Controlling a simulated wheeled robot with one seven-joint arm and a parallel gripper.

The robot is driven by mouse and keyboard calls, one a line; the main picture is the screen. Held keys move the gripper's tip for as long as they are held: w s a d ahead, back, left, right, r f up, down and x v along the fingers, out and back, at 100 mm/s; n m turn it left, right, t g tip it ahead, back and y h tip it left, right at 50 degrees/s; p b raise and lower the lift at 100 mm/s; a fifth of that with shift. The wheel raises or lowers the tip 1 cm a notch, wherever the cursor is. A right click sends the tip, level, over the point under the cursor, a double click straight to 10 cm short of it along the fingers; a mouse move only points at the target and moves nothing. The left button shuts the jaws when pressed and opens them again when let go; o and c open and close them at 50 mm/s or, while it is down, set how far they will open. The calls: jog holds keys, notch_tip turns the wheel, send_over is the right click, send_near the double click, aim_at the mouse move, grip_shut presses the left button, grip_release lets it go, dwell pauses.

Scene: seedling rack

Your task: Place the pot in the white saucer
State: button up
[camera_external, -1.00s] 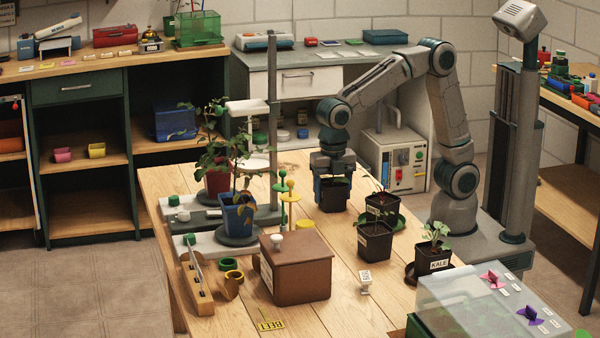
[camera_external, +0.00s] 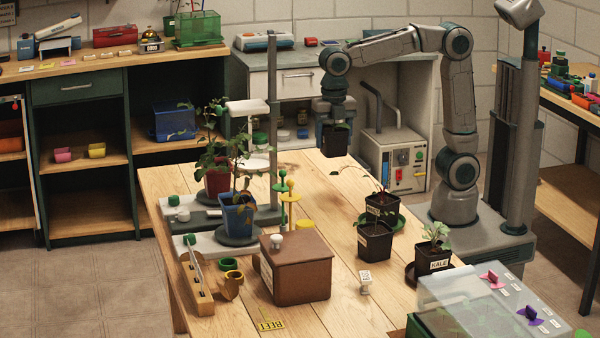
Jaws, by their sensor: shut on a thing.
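My gripper (camera_external: 334,122) is shut on a small black pot (camera_external: 335,142) with a little green growth at its top. The pot hangs upright in the air above the back of the wooden table. A white round, dish-like piece (camera_external: 257,162) shows by the grey post of the stand, to the left of and lower in the picture than the held pot. It looks like the white saucer, but it is small and partly behind leaves, so I cannot be sure. The pot is well apart from it.
The grey post (camera_external: 272,130) stands between the pot and the white piece. A red pot (camera_external: 217,182) and a blue pot (camera_external: 238,220) with tall plants are left. Black pots (camera_external: 375,242) stand right. A brown box (camera_external: 297,270) is in front. The table's back middle is clear.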

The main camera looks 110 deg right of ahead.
jog(key=shift+w+d+r+p, duration=0.1)
jog(key=shift+d+r+p, duration=0.3)
jog(key=shift+d, duration=0.2)
jog(key=w+d+p, duration=0.3)
jog(key=d+p, duration=0.5)
jog(key=d, duration=0.7)
jog(key=w+d+p, duration=0.4)
jog(key=d+p, duration=0.4)
jog(key=d, duration=0.6)
jog(key=p, duration=0.2)
send_over(254, 165)
notch_tip(254, 165, down, 7)
jog(key=shift+w+a+r, duration=0.1)
jog(key=shift+a, duration=0.05)
jog(key=shift+f, duration=2)
jog(key=shift+f, duration=0.15)
jog(key=o, duration=1.1)
